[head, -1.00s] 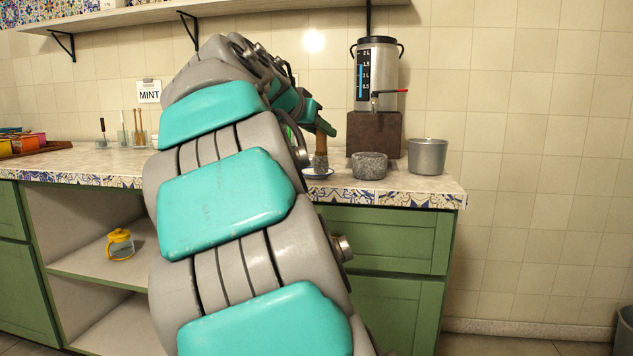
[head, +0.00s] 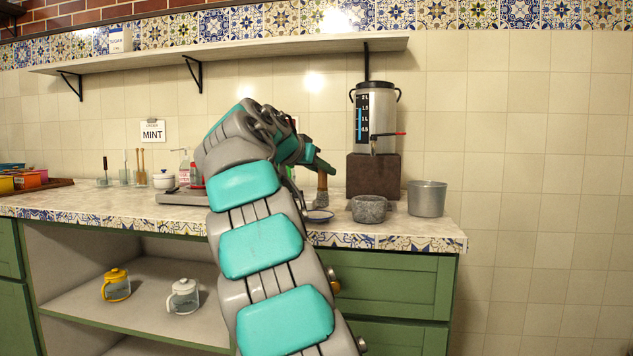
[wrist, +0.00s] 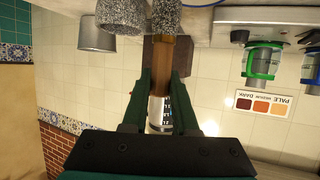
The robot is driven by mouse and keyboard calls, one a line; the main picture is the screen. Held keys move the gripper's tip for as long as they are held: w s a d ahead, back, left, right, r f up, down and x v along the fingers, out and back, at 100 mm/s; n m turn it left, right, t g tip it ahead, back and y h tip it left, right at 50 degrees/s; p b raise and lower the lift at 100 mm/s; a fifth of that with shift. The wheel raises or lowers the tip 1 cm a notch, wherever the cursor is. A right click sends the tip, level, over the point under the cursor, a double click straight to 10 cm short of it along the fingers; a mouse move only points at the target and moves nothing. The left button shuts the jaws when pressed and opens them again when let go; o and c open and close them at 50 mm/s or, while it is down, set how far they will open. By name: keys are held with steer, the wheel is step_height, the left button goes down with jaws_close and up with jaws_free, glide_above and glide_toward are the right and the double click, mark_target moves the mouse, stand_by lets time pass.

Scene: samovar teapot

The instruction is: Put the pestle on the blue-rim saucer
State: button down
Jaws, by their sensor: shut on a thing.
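The pestle has a brown wooden handle (head: 322,180) and a grey stone head (wrist: 165,16). My gripper (wrist: 162,76) is shut on the handle; in the head view it is partly hidden behind my arm. The pestle hangs upright, stone end down, over the blue-rim saucer (head: 319,216) on the counter. The pestle's lower end is at or just above the saucer; I cannot tell whether they touch. My arm hides part of the saucer's left side. The wrist view is upside down, and I cannot make out the saucer clearly there.
A grey stone mortar (head: 369,209) stands just right of the saucer, with a metal pot (head: 427,198) beyond it. A samovar (head: 376,120) stands on a brown block (head: 373,176) behind. Glass teapots (head: 183,296) sit on the shelf below the counter.

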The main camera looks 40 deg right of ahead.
steer(key=shift+w+d+f+p, duration=0.1)
steer(key=shift+w+d+f, duration=0.25)
steer(key=shift+w+f, duration=0.4)
steer(key=shift+w+d+f+p, duration=0.1)
steer(key=shift+w+d+f, duration=0.25)
steer(key=shift+w+f, duration=0.35)
steer(key=shift+w+d+f+p, duration=0.1)
steer(key=shift+w+d+f, duration=0.35)
steer(key=shift+w, duration=0.5)
steer(key=shift+a, duration=0.1)
steer(key=shift+f, duration=0.2)
steer(key=c, duration=0.7)
jaws_free()
steer(key=shift+a+r, duration=0.1)
steer(key=shift+r, duration=0.1)
steer(key=v, duration=1.2)
